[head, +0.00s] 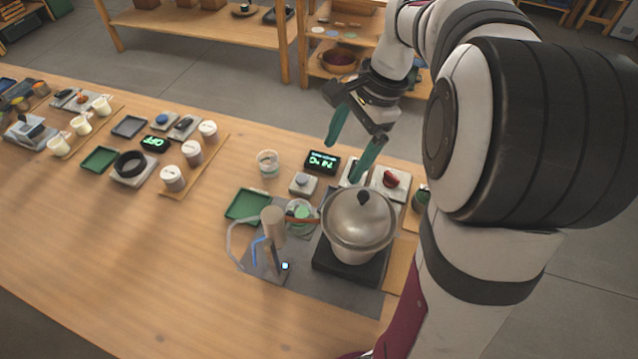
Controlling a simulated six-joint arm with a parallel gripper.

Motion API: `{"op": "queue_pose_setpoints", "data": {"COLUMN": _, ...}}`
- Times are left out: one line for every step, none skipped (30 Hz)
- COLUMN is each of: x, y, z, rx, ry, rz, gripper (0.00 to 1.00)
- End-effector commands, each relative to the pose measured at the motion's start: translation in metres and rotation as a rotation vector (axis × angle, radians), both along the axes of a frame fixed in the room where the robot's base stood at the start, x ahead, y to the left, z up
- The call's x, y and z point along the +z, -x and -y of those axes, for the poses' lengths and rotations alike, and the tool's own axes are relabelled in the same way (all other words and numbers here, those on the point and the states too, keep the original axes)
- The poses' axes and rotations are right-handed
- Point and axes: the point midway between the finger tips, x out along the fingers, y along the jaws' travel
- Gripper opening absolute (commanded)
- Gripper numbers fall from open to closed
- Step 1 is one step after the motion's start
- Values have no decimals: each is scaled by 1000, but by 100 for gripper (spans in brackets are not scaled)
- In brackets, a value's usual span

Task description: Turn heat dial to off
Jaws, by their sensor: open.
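The heat dial is most likely the red knob (390,179) on a pale square base, right of my gripper and behind the pot. Its pointer setting is too small to read. My gripper (344,160) has two green fingers spread apart, with nothing visible between them. Its right fingertip is in front of another pale switch block (352,172), left of the red knob; I cannot tell whether they touch. A small black display (322,162) with green text stands left of that block; its text seems to begin with "On".
A lidded metal pot (358,220) stands on a black hotplate (350,262). A condenser cylinder (272,221) with tubing, a green tray (247,206), a glass cup (268,162) and a grey-knobbed block (303,184) are nearby. The front left table (130,265) is clear.

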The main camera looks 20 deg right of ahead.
Motion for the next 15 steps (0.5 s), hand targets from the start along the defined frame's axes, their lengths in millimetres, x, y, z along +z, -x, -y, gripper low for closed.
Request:
{"op": "queue_pose_setpoints", "data": {"x": 3, "y": 7, "z": -13, "rx": 49, "ry": 8, "rz": 5, "gripper": 90}}
{"op": "queue_pose_setpoints", "data": {"x": 4, "y": 11, "z": -20, "rx": 77, "ry": 13, "rz": 9, "gripper": 90}}
{"op": "queue_pose_setpoints", "data": {"x": 5, "y": 17, "z": -29, "rx": 116, "ry": 20, "rz": 13, "gripper": 90}}
{"op": "queue_pose_setpoints", "data": {"x": 5, "y": 21, "z": -36, "rx": 143, "ry": 24, "rz": 14, "gripper": 90}}
{"op": "queue_pose_setpoints", "data": {"x": 5, "y": 25, "z": -42, "rx": 169, "ry": 28, "rz": 17, "gripper": 90}}
{"op": "queue_pose_setpoints", "data": {"x": 6, "y": 31, "z": -49, "rx": 201, "ry": 33, "rz": 20, "gripper": 90}}
{"op": "queue_pose_setpoints", "data": {"x": 6, "y": 34, "z": -53, "rx": 223, "ry": 36, "rz": 22, "gripper": 90}}
{"op": "queue_pose_setpoints", "data": {"x": 6, "y": 38, "z": -57, "rx": 242, "ry": 39, "rz": 24, "gripper": 90}}
{"op": "queue_pose_setpoints", "data": {"x": 6, "y": 42, "z": -62, "rx": 266, "ry": 43, "rz": 26, "gripper": 90}}
{"op": "queue_pose_setpoints", "data": {"x": 6, "y": 44, "z": -65, "rx": 280, "ry": 46, "rz": 27, "gripper": 90}}
{"op": "queue_pose_setpoints", "data": {"x": 6, "y": 47, "z": -68, "rx": 291, "ry": 47, "rz": 27, "gripper": 90}}
{"op": "queue_pose_setpoints", "data": {"x": 6, "y": 49, "z": -70, "rx": 305, "ry": 48, "rz": 29, "gripper": 90}}
{"op": "queue_pose_setpoints", "data": {"x": 6, "y": 50, "z": -71, "rx": 313, "ry": 50, "rz": 30, "gripper": 90}}
{"op": "queue_pose_setpoints", "data": {"x": 6, "y": 51, "z": -73, "rx": 318, "ry": 51, "rz": 31, "gripper": 90}}
{"op": "queue_pose_setpoints", "data": {"x": 6, "y": 52, "z": -73, "rx": 323, "ry": 51, "rz": 31, "gripper": 90}}
